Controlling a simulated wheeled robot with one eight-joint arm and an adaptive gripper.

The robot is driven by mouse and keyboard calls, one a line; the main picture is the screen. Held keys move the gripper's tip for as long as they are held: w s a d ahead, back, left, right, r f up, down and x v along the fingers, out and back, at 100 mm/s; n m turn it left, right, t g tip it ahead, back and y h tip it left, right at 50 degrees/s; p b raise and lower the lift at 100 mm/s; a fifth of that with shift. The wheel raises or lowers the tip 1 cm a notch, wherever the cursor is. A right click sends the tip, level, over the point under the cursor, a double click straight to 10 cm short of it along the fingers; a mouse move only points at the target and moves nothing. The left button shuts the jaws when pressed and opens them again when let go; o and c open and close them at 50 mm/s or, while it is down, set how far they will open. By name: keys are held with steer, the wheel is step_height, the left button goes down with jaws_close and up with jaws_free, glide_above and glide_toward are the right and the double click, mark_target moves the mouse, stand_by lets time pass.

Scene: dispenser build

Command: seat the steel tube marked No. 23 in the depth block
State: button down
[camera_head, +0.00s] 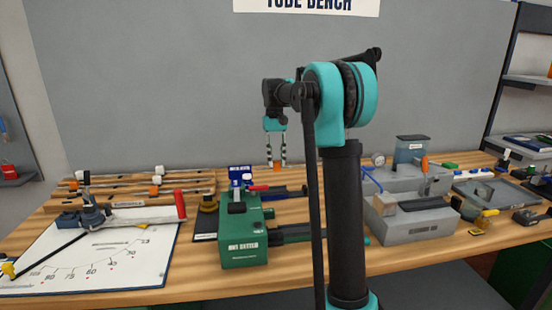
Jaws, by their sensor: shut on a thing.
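My gripper (277,161) hangs fingers down above the back of the bench, left of my arm's column. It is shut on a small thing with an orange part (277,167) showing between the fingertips. Its shape and any marking are too small to tell, so I cannot read No. 23. A green block (244,250) with white lettering that seems to read "NOT SEATED" stands below and left of the gripper. A grey block (408,228) with a label stands to the right. I cannot tell which one is the depth block.
Wooden racks (130,188) with white and orange pieces lie at the back left. A white angle board (95,262) with a red-handled tool lies in front. A grey machine (410,150) with a gauge stands at the back right. My arm's column hides part of the bench.

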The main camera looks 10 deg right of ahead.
mark_target(277, 169)
steer(key=shift+f, duration=2.4)
steer(key=shift+s, duration=0.2)
steer(key=shift+f, duration=0.6)
steer(key=shift+f, duration=0.3)
steer(key=shift+f, duration=0.75)
steer(key=shift+a, duration=1)
steer(key=shift+a, duration=0.35)
steer(key=shift+a, duration=0.7)
